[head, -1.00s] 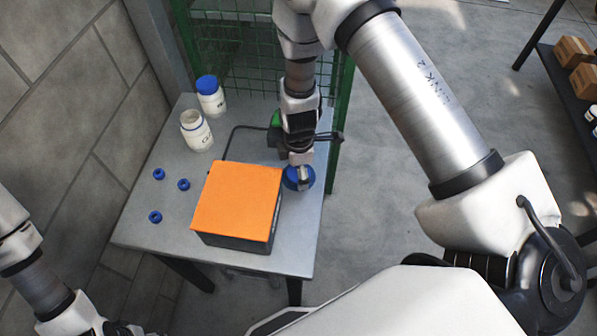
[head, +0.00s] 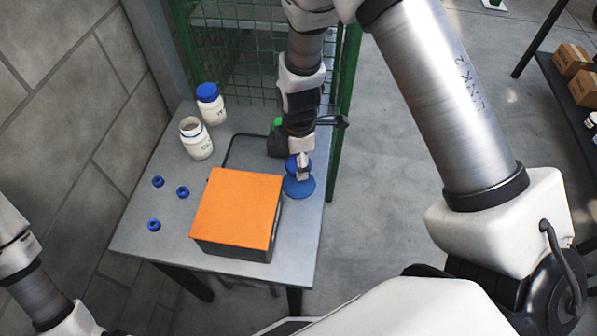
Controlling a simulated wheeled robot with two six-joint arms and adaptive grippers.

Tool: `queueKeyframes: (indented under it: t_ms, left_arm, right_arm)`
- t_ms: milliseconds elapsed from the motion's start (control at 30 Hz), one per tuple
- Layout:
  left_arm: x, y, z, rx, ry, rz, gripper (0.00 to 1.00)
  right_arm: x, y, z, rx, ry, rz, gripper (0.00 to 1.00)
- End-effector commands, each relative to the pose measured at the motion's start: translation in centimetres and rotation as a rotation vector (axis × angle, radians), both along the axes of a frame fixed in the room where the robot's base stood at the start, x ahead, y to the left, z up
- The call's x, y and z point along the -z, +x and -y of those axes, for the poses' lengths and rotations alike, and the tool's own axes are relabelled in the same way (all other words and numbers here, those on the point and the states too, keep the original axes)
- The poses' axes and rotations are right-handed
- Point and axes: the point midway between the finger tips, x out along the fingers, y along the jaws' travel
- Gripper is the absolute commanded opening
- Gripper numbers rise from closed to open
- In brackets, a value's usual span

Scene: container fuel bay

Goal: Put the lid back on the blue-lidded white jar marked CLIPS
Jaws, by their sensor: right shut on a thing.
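The open white jar (head: 196,140) stands upright at the back left of the grey table, its mouth uncovered; its dark lettering is too small to read fully. My right gripper (head: 303,172) points down at the table's right side, right of the jar, shut on a blue lid (head: 292,163). The fingers hide part of the lid. The lid appears just above a round blue dish (head: 300,187); I cannot tell how large the gap is. My left arm shows at the lower left, but its gripper is out of view.
A second white jar with a blue lid on (head: 209,103) stands behind the open one. An orange-topped dark box (head: 238,208) fills the table's front middle. Several small blue rings (head: 183,192) lie at left. A green-and-black object (head: 277,138) and green mesh (head: 238,70) are behind.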

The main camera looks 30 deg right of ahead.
Motion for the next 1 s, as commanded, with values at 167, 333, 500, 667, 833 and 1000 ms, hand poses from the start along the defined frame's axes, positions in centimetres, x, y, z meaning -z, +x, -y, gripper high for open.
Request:
queueKeyframes:
  t_ms: [167,333,500,667,833,1000]
  left_arm:
    - [0.2,0.0,0.0,0.000,0.000,0.000,0.67]
    - [0.2,0.0,0.0,0.000,0.000,0.000,0.67]
    - [0.2,0.0,0.0,0.000,0.000,0.000,0.67]
    - [0.2,0.0,0.0,0.000,0.000,0.000,1.00]
    - [0.0,0.0,0.0,0.000,0.000,0.000,1.00]
    - [-1.1,0.0,0.0,0.000,0.000,0.000,1.00]
  right_arm:
    - [-2.2,0.0,0.0,0.000,0.000,0.002,0.49]
    - [-2.5,0.0,0.0,0.000,0.000,-0.001,0.49]
    - [-2.5,0.0,0.0,0.000,0.000,-0.001,0.49]
    - [-2.5,0.0,0.0,0.000,0.000,-0.001,0.49]
    - [-2.6,0.1,-0.1,0.027,-0.001,0.000,0.49]
    - [-3.4,1.1,-0.6,0.255,-0.005,0.002,0.49]
